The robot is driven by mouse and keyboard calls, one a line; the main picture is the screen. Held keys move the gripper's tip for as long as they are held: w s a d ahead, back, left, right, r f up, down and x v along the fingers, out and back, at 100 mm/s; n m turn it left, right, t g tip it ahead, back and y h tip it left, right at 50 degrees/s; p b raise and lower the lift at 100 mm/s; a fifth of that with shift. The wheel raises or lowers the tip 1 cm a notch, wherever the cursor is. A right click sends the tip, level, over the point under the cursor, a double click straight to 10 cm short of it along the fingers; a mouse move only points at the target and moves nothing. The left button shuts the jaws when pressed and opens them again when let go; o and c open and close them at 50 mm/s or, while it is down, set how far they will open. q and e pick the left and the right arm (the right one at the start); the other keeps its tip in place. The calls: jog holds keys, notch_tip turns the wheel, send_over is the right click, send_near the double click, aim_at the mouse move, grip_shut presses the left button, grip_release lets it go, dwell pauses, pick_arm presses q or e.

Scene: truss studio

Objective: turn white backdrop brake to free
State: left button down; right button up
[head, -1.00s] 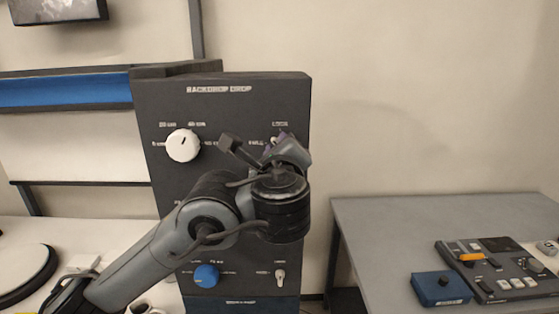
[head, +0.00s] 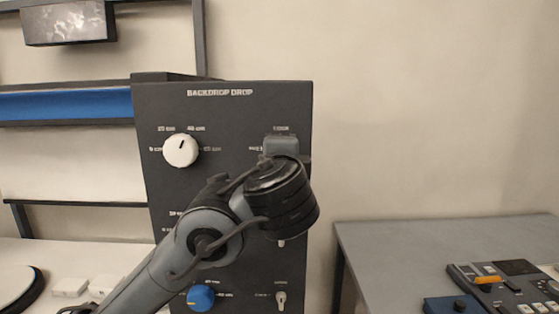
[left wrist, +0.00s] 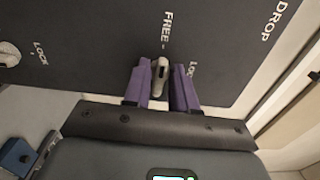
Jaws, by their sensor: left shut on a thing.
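The dark backdrop drop panel (head: 225,120) has a white knob (head: 180,150) at the left of its top row. The white backdrop brake, a small pale lever (left wrist: 160,77), shows in the left wrist view beside a FREE label and a partly covered LOCK label. My left gripper (left wrist: 161,72) has its purple fingers on either side of this lever and is shut on it. In the head view the left gripper (head: 281,148) covers the top-right of the panel, hiding the brake and its fingertips. The lever's exact setting is hard to tell. My right gripper is not in view.
Lower on the panel are a blue knob (head: 201,297) and another toggle lever (head: 281,299). My arm hides much of the middle row. A grey table (head: 400,245) with a control console (head: 520,285) stands at the right. The wall between is clear.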

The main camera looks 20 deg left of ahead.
pick_arm(q)
jog(key=shift+n, duration=0.3)
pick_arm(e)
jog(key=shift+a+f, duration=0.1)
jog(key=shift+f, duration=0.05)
pick_arm(q)
jog(key=c, duration=1.2)
grip_release()
jog(key=shift+o, duration=0.2)
jog(key=shift+s+d, duration=0.1)
jog(key=shift+s, duration=0.05)
